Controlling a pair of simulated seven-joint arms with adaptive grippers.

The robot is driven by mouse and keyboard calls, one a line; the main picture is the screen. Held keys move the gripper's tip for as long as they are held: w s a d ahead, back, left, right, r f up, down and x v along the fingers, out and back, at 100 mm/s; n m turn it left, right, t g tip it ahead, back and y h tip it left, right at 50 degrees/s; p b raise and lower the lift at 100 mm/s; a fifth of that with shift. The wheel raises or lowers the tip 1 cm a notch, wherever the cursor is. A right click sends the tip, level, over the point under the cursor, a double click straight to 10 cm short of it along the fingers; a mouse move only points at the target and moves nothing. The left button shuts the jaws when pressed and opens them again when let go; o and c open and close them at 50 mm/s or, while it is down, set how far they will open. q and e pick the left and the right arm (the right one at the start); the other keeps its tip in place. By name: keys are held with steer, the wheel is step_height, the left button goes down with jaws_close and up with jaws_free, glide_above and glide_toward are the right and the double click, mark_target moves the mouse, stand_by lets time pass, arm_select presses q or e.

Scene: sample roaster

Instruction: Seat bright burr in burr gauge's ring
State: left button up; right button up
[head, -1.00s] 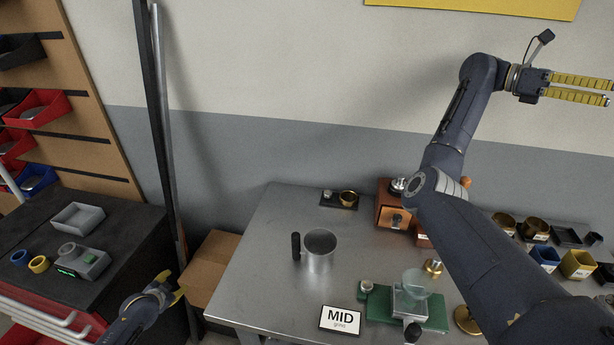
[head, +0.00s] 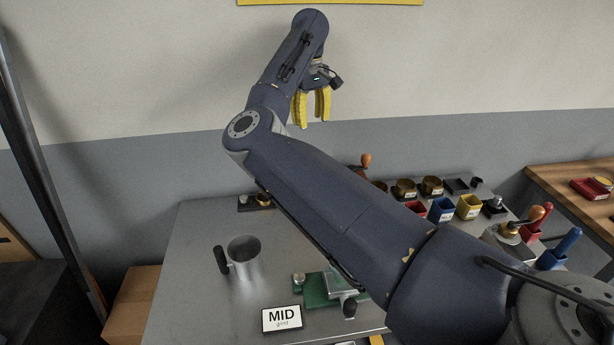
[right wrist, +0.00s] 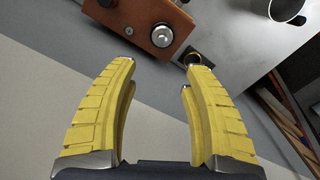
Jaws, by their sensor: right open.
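A small dark plate (head: 249,204) at the back of the steel table looks like the burr gauge. It carries a small silvery piece (head: 243,199) and a brass ring, partly hidden behind my right arm. I cannot tell whether the silvery piece is the bright burr. My right gripper (head: 313,121) is open and empty, fingers pointing down, high above the back of the table. It also shows in the right wrist view (right wrist: 158,76). My left gripper is out of view.
A metal cup (head: 244,259) with a black handle stands on the table, near the MID card (head: 282,319) and a green-based device (head: 316,290). Brass cups (head: 405,188) and coloured bins (head: 469,207) stand at right.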

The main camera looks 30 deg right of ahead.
steer(key=f, duration=1.7)
steer(key=shift+w+a+f, duration=0.1)
steer(key=shift+w+f, duration=0.1)
steer(key=shift+w, duration=0.1)
steer(key=shift+c, duration=0.6)
jaws_close()
